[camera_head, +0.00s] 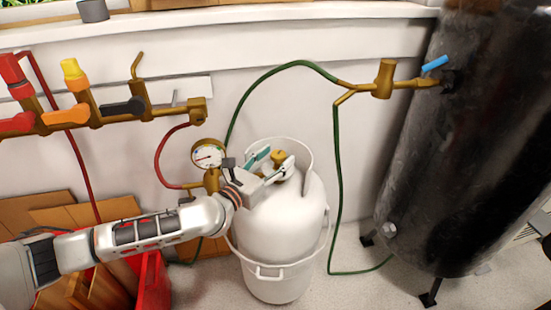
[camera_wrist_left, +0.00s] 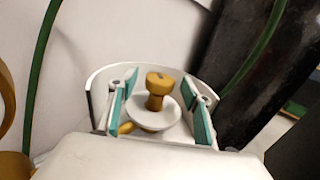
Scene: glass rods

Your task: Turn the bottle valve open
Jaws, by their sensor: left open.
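The white gas bottle (camera_head: 285,222) stands upright at the middle of the head view, with a white collar around its top. Its brass valve (camera_head: 278,156) sits inside the collar. In the left wrist view the valve knob (camera_wrist_left: 159,83) rises between the two teal-padded fingers. My left gripper (camera_head: 271,164) reaches in from the left over the bottle top. It is open, with one finger on each side of the valve and a visible gap to the knob. The wrist camera's near part hides the lower bottle. My right gripper is not in view.
A pressure gauge (camera_head: 208,154) stands left of the bottle, close to my left wrist. A brass manifold with coloured handles (camera_head: 66,116) runs along the wall. Green hoses (camera_head: 337,190) hang behind and right of the bottle. A dark tank (camera_head: 455,150) stands at right.

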